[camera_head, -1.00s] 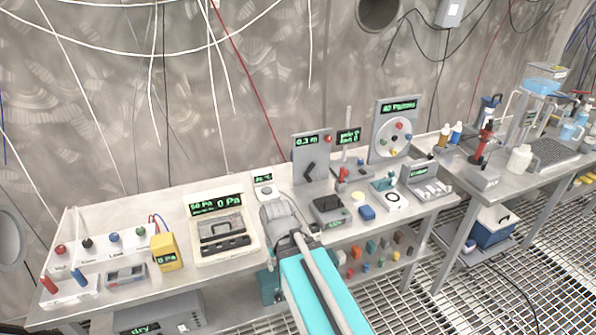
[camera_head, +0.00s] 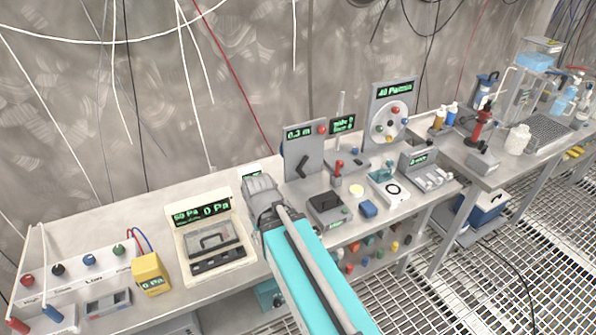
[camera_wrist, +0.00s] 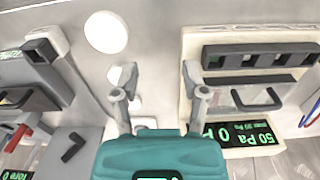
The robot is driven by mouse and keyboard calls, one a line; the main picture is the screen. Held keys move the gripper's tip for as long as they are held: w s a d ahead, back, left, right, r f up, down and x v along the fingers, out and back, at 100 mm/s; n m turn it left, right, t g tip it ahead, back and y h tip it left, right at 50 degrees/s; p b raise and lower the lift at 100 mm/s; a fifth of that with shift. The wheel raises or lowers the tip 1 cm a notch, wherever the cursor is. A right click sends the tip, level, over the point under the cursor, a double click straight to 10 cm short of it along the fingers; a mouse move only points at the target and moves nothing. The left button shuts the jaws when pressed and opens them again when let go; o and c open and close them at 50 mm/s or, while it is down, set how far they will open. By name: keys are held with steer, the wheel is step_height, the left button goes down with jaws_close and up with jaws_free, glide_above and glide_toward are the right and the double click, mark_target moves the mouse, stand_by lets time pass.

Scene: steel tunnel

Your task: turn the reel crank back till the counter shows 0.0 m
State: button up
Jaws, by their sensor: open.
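The reel panel (camera_head: 290,158) is an upright grey plate at the back of the bench. Its green counter (camera_head: 299,133) reads 0.3 m, and a red knob (camera_head: 322,129) sits at its top right. The dark bent crank (camera_head: 302,166) is on the panel's face; it also shows at the lower left of the wrist view (camera_wrist: 73,147). The counter is out of the wrist view. My gripper (camera_wrist: 161,85) is open and empty, its two fingers apart. It is left of the panel in the head view, apart from the crank; its fingertips are hidden there.
A pressure case (camera_head: 212,245) reading 0 Pa stands left of my gripper. A dial panel (camera_head: 390,110) stands farther right. Loose cables hang along the wall.

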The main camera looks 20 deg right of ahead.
steer(key=shift+w+d, duration=0.1)
steer(key=shift+d, duration=0.05)
steer(key=shift+o, duration=0.6)
steer(key=t+y+p, duration=0.2)
steer(key=t+p, duration=0.2)
steer(key=p, duration=0.3)
glide_toward(303, 173)
step_height(303, 173, up, 4)
steer(key=s, duration=0.2)
steer(key=shift+s+d+f, duration=0.1)
steer(key=shift+d, duration=0.1)
steer(key=shift+f+b, duration=0.1)
steer(key=shift+b, duration=0.2)
steer(key=b+x, duration=0.8)
steer(key=x, duration=0.1)
steer(key=b+x, duration=0.4)
steer(key=shift+w+f, duration=0.25)
steer(key=shift+w, duration=0.15)
